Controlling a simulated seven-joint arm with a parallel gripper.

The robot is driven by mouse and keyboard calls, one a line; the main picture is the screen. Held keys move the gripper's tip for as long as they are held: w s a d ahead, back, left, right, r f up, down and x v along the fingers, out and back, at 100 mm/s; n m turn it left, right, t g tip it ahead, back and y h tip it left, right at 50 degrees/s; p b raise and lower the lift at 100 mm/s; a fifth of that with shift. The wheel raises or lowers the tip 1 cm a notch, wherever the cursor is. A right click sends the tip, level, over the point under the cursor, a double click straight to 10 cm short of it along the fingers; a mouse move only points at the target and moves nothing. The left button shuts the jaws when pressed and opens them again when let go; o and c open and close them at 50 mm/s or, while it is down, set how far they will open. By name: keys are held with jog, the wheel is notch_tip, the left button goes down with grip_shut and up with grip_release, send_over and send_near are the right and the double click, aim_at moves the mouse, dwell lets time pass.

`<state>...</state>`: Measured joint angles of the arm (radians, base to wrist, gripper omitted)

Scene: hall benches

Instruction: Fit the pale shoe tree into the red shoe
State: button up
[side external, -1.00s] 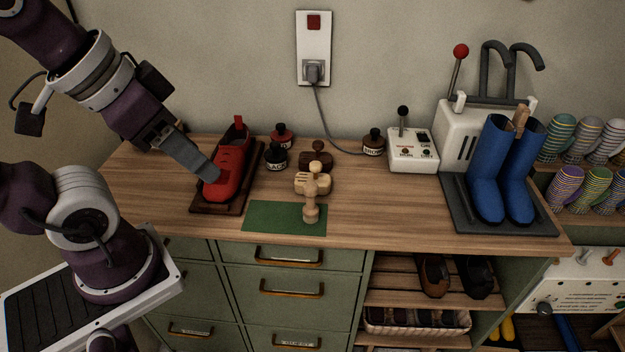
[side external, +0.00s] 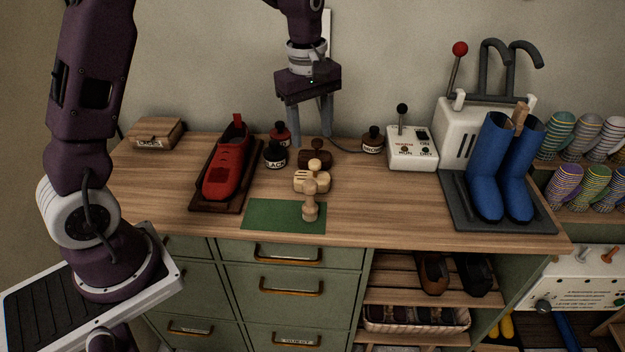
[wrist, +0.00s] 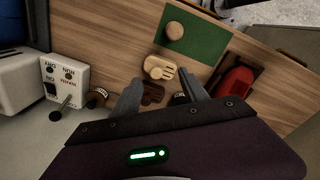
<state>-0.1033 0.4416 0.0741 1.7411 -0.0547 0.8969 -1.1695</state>
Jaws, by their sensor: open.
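The pale shoe tree (side external: 311,182) lies on the bench just behind the green mat, knob up. It also shows in the wrist view (wrist: 159,68), split at one end. The red shoe (side external: 226,170) sits on a dark wooden board (side external: 206,205) to its left; the wrist view shows the shoe (wrist: 236,82) at right. My gripper (side external: 310,133) is open and empty, pointing down above the back of the bench. In the wrist view its fingers (wrist: 162,90) are spread on either side of a dark brown shoe tree (wrist: 152,93), with the pale one beyond the fingertips.
A pale turned wooden piece (side external: 310,204) stands on the green mat (side external: 265,216). Small dark jars (side external: 275,155) stand between shoe and trees. A white switch box (side external: 412,152) and blue boots (side external: 487,175) are at right. A wooden box (side external: 156,132) is at back left.

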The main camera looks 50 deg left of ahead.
jog(key=n, duration=0.2)
send_over(314, 161)
jog(key=shift+g, duration=0.4)
jog(key=f, duration=0.4)
jog(key=shift+d+f, duration=0.35)
jog(key=shift+d, duration=0.05)
jog(key=f, duration=0.7)
jog(key=shift+a+f, duration=0.15)
jog(key=shift+a, duration=0.25)
grip_shut()
